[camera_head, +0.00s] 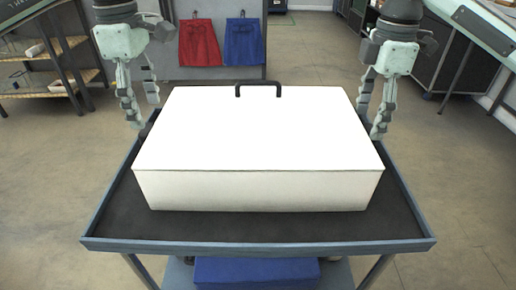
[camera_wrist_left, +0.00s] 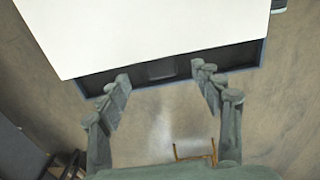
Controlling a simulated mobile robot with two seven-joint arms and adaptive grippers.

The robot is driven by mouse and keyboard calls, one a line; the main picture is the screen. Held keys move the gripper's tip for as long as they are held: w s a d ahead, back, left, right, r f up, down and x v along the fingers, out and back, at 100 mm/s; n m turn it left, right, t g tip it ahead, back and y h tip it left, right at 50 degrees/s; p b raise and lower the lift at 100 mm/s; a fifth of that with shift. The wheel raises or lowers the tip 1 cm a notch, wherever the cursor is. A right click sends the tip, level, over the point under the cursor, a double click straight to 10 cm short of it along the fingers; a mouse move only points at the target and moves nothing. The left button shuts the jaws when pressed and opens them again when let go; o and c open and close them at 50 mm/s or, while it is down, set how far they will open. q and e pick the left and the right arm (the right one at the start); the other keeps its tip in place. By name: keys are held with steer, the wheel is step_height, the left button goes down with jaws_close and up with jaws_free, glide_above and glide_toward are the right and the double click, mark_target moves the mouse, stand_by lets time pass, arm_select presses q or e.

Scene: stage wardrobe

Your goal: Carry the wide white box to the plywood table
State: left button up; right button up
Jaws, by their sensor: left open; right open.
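The wide white box (camera_head: 258,135) lies flat on a blue cart (camera_head: 260,246) with a dark top. My left gripper (camera_head: 146,112) points down just off the box's left side, with its fingers apart. My right gripper (camera_head: 371,118) points down close to the right side, also with its fingers apart. I cannot tell whether either touches the box. In the left wrist view, the white box (camera_wrist_left: 150,32) fills the top, and nothing is between the fingers of the left gripper (camera_wrist_left: 161,76). I cannot make out a plywood table.
A dark handle (camera_head: 258,84) shows at the box's far edge. A blue block (camera_head: 256,271) sits on the cart's lower level. A red apron (camera_head: 199,42) and a blue apron (camera_head: 243,41) hang behind. Wooden shelves (camera_head: 52,83) stand at left; open floor lies on both sides.

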arm_select(q)
step_height(320, 180, down, 10)
steer(key=shift+r, duration=0.1)
arm_select(e)
step_height(320, 180, down, 6)
steer(key=shift+f, duration=0.2)
arm_select(q)
steer(key=shift+c, duration=0.6)
arm_select(e)
steer(key=shift+c, duration=0.6)
arm_select(q)
jaws_close()
arm_select(e)
jaws_close()
arm_select(q)
steer(key=shift+r, duration=0.1)
arm_select(e)
steer(key=shift+r, duration=0.1)
